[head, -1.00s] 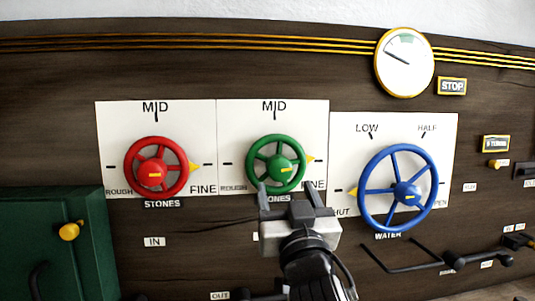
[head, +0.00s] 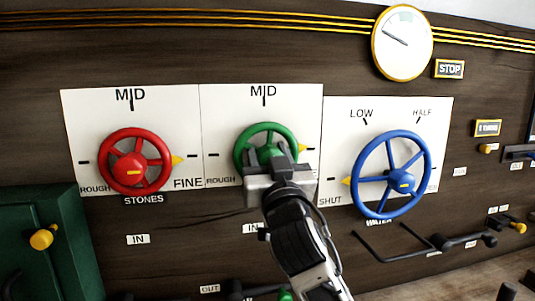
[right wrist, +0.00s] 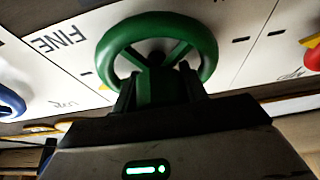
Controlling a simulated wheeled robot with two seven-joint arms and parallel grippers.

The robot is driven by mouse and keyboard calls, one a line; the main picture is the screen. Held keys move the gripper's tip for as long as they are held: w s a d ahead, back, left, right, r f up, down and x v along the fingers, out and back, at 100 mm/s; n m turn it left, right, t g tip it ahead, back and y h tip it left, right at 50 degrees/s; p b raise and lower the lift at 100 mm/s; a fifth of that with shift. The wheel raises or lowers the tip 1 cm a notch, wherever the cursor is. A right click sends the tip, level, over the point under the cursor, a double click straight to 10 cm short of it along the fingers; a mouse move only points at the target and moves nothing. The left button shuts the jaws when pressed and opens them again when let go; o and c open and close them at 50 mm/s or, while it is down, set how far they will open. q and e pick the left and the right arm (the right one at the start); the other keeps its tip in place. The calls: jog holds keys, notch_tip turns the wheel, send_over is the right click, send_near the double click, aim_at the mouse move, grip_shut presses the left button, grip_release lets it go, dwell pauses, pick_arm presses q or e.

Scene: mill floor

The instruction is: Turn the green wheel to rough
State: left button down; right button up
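The green wheel (head: 267,129) is mounted on a white panel marked ROUGH (head: 221,181), MID and FINE. Its yellow pointer (head: 302,148) points right, to the FINE side; my right gripper covers the FINE word in the head view. My right gripper (head: 272,157) is at the lower middle of the wheel. In the right wrist view, its dark fingers (right wrist: 160,92) stand on both sides of a green part at the wheel's middle. I cannot tell whether they press on it. The wheel's rim also shows in the right wrist view (right wrist: 158,20). My left gripper is not in view.
The red wheel (head: 113,145) is to the left and the blue wheel (head: 371,179) close by on the right. A round gauge (head: 402,43) is at the top. Dark levers (head: 440,241) stick out at lower right; a green box (head: 50,240) stands at lower left.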

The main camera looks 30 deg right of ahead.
jog(key=shift+c, duration=1.2)
